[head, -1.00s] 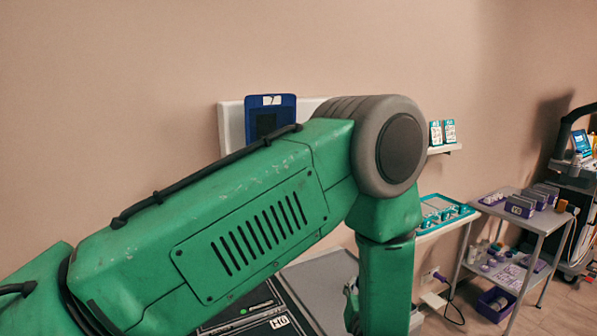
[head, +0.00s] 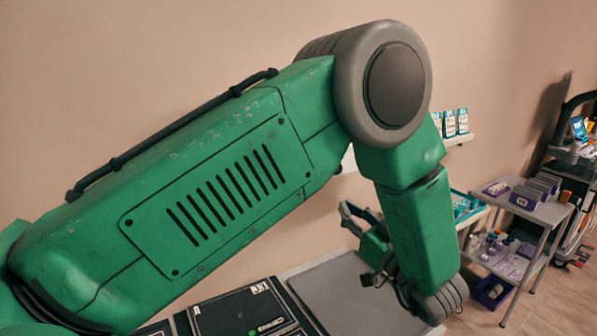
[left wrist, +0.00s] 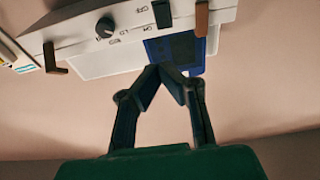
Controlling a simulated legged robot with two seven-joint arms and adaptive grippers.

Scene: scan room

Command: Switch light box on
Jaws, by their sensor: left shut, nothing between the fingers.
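The light box shows in the left wrist view as a white housing (left wrist: 76,36) with a round black knob (left wrist: 104,27), small printed marks and several tabs or switches along its front. One brown tab (left wrist: 54,58) is at the left; a dark one (left wrist: 162,13) and another brown one (left wrist: 201,18) are at the top. A blue framed plate (left wrist: 208,48) is beyond the fingertips. My left gripper (left wrist: 165,71) is shut and empty, below the housing in the picture; I cannot tell whether it touches anything. In the head view my left gripper (head: 350,208) shows partly; my arm hides most of the light box. My right gripper is out of view.
A grey-topped surface (head: 350,290) and a dark case (head: 235,315) lie below my arm. A wall shelf (head: 458,140) holds small cards. A teal tray (head: 466,205) and a grey cart (head: 545,218) with purple boxes stand to the right.

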